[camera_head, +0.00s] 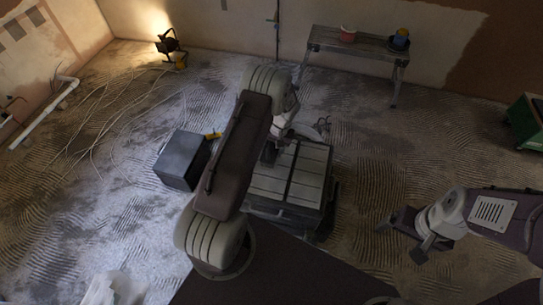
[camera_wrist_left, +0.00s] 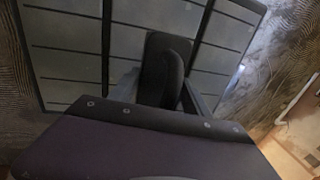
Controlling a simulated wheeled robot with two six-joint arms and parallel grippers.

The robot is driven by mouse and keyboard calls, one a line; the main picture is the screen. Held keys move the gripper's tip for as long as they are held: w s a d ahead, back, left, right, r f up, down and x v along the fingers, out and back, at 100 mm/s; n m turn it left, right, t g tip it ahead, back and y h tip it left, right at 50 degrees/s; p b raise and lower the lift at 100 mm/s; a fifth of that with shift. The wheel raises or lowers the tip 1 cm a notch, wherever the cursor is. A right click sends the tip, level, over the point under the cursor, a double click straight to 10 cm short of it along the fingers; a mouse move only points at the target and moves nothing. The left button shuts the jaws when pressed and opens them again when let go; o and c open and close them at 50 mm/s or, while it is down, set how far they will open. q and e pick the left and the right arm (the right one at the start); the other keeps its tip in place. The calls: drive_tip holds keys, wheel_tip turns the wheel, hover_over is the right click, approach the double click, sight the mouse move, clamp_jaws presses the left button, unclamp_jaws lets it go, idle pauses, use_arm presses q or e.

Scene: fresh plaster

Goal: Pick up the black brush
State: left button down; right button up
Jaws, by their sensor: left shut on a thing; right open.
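The black brush (camera_wrist_left: 163,68) shows in the left wrist view as a dark, rounded shape between the fingers of my left gripper (camera_wrist_left: 160,92). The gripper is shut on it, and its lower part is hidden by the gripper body. Behind it lies the grey panelled top of a low box-like stand (camera_head: 308,175); I cannot tell whether the brush touches that top. In the head view my left arm hides most of the brush. My right gripper (camera_head: 402,238) is open and empty, over the floor at the right.
A lit work lamp (camera_head: 170,45) and cables lie back left. A green crate (camera_head: 525,122) stands right.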

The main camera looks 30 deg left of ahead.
use_arm(q)
drive_tip(key=w+a+r+b, duration=0.2)
drive_tip(key=w+a+r, duration=0.3)
drive_tip(key=w, duration=0.4)
drive_tip(key=shift+w+r, duration=0.4)
drive_tip(key=shift+r, duration=0.25)
